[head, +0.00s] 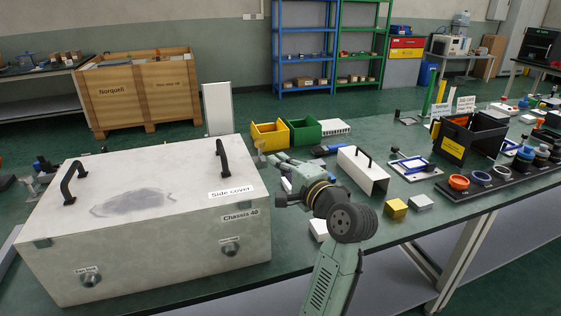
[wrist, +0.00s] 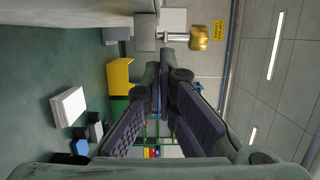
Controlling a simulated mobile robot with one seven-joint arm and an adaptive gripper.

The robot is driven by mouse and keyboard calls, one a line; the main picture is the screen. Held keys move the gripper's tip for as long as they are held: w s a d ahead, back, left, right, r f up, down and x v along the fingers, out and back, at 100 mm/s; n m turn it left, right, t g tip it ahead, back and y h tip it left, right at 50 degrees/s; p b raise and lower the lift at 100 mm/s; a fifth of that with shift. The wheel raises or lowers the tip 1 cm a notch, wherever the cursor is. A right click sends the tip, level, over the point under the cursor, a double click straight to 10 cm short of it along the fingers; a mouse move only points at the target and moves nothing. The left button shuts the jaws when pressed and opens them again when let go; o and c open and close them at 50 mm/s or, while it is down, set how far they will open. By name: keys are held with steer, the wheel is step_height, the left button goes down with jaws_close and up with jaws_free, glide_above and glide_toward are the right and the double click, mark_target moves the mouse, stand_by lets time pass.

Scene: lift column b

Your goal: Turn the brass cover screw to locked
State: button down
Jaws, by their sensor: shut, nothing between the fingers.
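A brass knob (wrist: 198,37) on a silver shaft shows at the top of the wrist view, fixed to a grey block, just beyond my fingertips. In the head view, a small brass-coloured top (head: 260,143) stands behind my fingers, beside the yellow bin; I cannot tell whether it is the same piece. My gripper (head: 274,157) points left and away, close to the large box's right side. Its fingers (wrist: 168,66) converge and are shut and empty. The knob appears apart from them. Its turn position cannot be read.
A large pale box (head: 150,245) labelled Chassis 48 has handles on its "Side cover" and two grey knobs on its front. Yellow (head: 269,135) and green (head: 305,132) bins stand behind my gripper. A white handled cover (head: 362,172) and small blocks lie to the right.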

mark_target(262, 158)
steer(key=shift+s+a+p, duration=0.35)
steer(key=shift+s+p, duration=0.1)
steer(key=shift+p, duration=0.3)
steer(key=shift+s+a+m+t+h+p, duration=0.45)
steer(key=shift+a+m+t+h+p, duration=0.15)
steer(key=shift+m+h+p, duration=0.35)
steer(key=shift+s+a+p, duration=0.2)
steer(key=shift+a+p, duration=0.1)
steer(key=shift+d, duration=0.1)
